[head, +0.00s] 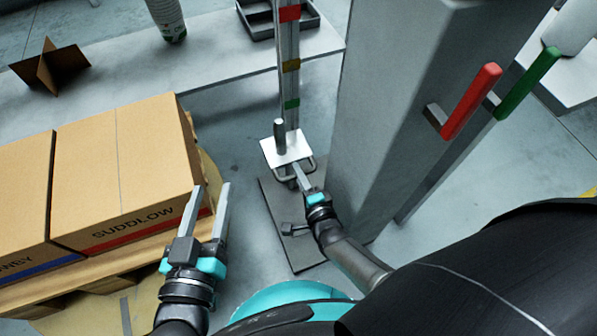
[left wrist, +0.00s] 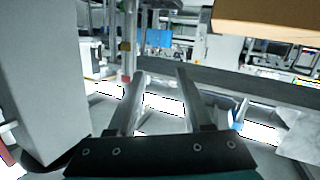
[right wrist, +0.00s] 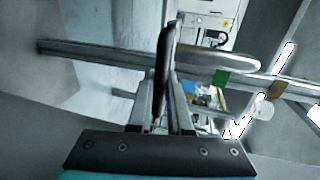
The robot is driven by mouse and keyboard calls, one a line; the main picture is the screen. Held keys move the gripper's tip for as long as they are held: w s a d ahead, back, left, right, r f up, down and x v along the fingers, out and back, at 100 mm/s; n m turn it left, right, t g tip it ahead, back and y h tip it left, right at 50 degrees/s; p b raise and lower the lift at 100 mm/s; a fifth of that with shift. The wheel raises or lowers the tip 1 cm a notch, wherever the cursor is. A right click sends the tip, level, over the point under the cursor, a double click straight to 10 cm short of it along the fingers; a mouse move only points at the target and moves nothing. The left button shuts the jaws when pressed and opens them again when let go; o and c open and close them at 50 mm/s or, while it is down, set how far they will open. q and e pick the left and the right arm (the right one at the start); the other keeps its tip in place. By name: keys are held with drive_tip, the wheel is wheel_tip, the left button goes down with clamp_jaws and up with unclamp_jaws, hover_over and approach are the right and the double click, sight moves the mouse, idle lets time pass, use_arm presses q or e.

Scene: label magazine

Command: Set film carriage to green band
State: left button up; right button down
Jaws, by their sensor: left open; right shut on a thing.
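The film carriage is a pale plate (head: 272,150) with an upright peg and a wire-like handle, on a vertical mast (head: 289,45). The mast carries a red band (head: 289,13), a yellow band (head: 291,65) and a green band (head: 292,104). The carriage plate sits below the green band, with a gap between. My right gripper (head: 300,172) is shut on the carriage handle at the plate's near side. In the right wrist view the mast runs sideways, with the green band (right wrist: 221,77) right of the plate. My left gripper (head: 209,187) is open and empty, left of the carriage.
A pallet with cardboard boxes (head: 125,165) stands at the left, close to my left gripper. A grey column (head: 385,100) with red (head: 472,100) and green (head: 527,84) handles stands right of the mast. A grey table (head: 225,60) lies behind.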

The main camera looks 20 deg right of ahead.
use_arm(q)
drive_tip(key=shift+s+d+r+t, duration=0.15)
drive_tip(key=shift+s+r+t, duration=0.2)
drive_tip(key=shift+t, duration=0.15)
use_arm(e)
drive_tip(key=shift+s+f, duration=0.15)
drive_tip(key=shift+f, duration=0.35)
drive_tip(key=c, duration=0.8)
unclamp_jaws()
drive_tip(key=shift+c, duration=0.2)
use_arm(q)
drive_tip(key=shift+w, duration=0.1)
use_arm(e)
drive_tip(key=shift+r, duration=0.1)
use_arm(q)
drive_tip(key=s+a+f+g+y+p, duration=0.3)
drive_tip(key=a+g+y+p, duration=0.1)
drive_tip(key=a+g, duration=0.5)
drive_tip(key=shift+a+g+y+p, duration=0.15)
drive_tip(key=shift+g+y+p, duration=0.15)
drive_tip(key=shift+g+p, duration=0.3)
use_arm(e)
drive_tip(key=v, duration=1.5)
